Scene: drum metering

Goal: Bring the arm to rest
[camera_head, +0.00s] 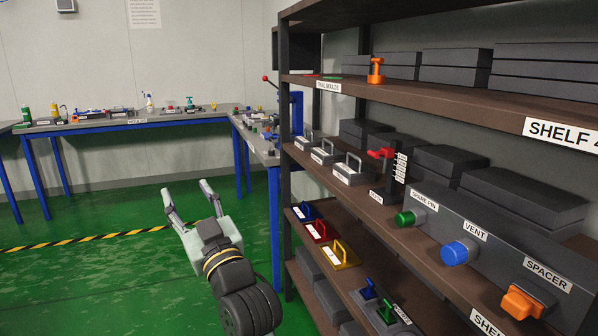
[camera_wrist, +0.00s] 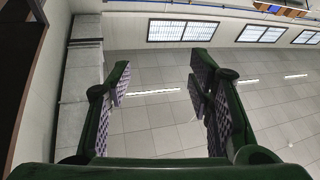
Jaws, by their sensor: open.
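My gripper (camera_head: 188,201) is in the lower middle of the head view, at the end of my arm, over the green floor and left of the shelf unit. Its two fingers are spread apart with nothing between them. In the wrist view my gripper (camera_wrist: 160,88) also shows open and empty, with the ceiling tiles and lights behind the fingers, so it points upward. It touches nothing that I can see.
A shelf unit (camera_head: 440,108) with grey boxes, handled blocks and coloured knobs fills the right side. An orange piece (camera_head: 376,71) stands on its upper shelf. A blue-legged workbench (camera_head: 130,124) runs along the back wall. The green floor (camera_head: 90,285) at left is clear.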

